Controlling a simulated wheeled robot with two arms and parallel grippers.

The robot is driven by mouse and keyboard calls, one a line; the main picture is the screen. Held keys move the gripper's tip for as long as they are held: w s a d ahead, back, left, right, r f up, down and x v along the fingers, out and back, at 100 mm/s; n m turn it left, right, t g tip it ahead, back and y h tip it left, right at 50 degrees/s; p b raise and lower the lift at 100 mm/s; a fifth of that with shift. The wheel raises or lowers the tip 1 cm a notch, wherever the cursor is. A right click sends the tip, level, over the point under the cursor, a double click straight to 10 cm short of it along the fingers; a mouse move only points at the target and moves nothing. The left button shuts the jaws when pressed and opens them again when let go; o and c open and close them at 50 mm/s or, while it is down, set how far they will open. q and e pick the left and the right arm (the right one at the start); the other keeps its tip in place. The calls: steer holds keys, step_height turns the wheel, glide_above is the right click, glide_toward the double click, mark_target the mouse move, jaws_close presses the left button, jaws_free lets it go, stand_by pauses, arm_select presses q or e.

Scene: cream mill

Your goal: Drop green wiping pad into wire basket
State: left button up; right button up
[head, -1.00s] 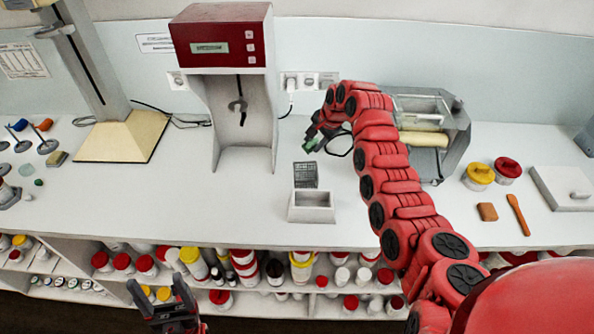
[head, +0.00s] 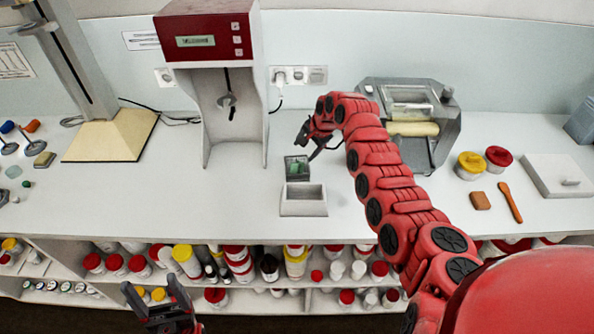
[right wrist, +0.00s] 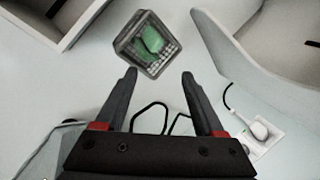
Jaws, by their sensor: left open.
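The wire basket (head: 288,177) stands on the white bench behind a grey open box. It also shows in the right wrist view (right wrist: 124,42). The green wiping pad (right wrist: 150,40) lies inside the basket, tilted, and shows as a small green patch in the head view (head: 296,166). My right gripper (right wrist: 159,72) is open and empty, its fingertips apart from the basket; in the head view (head: 303,134) it is small, just behind and above the basket. My left gripper (head: 160,303) is open and empty, low in front of the shelves.
The grey open box (head: 304,206) sits right in front of the basket. A red-topped machine (head: 238,110) stands to the left, a grey roller machine (head: 432,145) to the right. Cables run behind. The bench left of the box is clear.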

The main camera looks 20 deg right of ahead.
steer(key=shift+o, duration=0.2)
steer(key=shift+s+r, duration=0.1)
steer(key=shift+r, duration=0.05)
steer(key=b+v, duration=0.4)
steer(key=v, duration=1.3)
steer(key=shift+d+r, duration=0.1)
